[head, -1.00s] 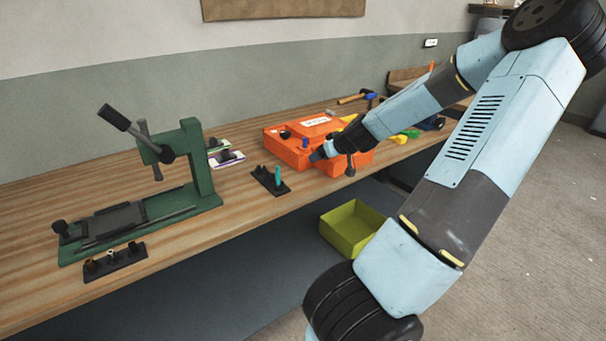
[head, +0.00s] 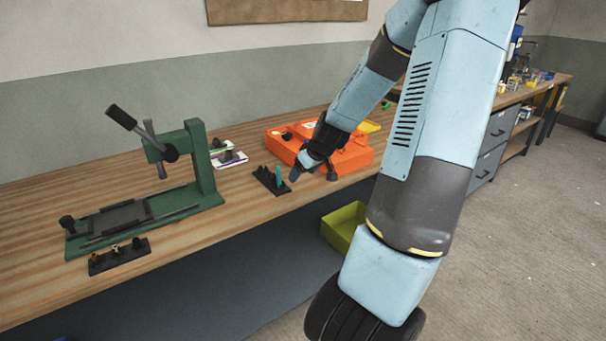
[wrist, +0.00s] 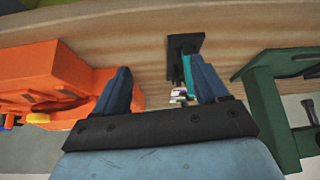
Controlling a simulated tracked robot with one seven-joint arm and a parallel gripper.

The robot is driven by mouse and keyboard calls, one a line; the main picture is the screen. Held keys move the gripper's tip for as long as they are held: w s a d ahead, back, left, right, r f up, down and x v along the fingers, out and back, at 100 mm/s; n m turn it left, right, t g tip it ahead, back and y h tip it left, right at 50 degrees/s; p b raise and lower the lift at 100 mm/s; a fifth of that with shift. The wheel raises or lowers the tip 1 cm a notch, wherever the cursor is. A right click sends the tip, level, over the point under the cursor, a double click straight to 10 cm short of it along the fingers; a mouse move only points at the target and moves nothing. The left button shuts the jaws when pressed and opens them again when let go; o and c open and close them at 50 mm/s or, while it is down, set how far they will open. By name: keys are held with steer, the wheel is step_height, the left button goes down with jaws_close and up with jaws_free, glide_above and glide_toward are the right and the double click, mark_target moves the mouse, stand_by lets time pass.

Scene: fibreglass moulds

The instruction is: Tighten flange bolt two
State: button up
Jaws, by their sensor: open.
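The orange mould (head: 352,158) sits on the bench, with dark knobs on it; I cannot tell which, if any, is flange bolt two. It also shows at the left of the wrist view (wrist: 50,75). A small black stand (head: 268,181) with a teal upright piece (head: 279,176) is just left of the mould. My gripper (head: 296,174) is open and empty beside this stand. In the wrist view the teal piece (wrist: 188,70) appears just inside the right finger of my gripper (wrist: 162,82), partly hidden by it; I cannot tell whether they touch.
A green press (head: 200,165) stands on the bench at left, with a small black rack (head: 119,257) of fittings in front. A yellow-green bin (head: 340,229) is below the bench edge.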

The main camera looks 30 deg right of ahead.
steer(key=shift+s+a+r, duration=0.1)
steer(key=shift+s+a, duration=0.15)
steer(key=shift+a, duration=0.1)
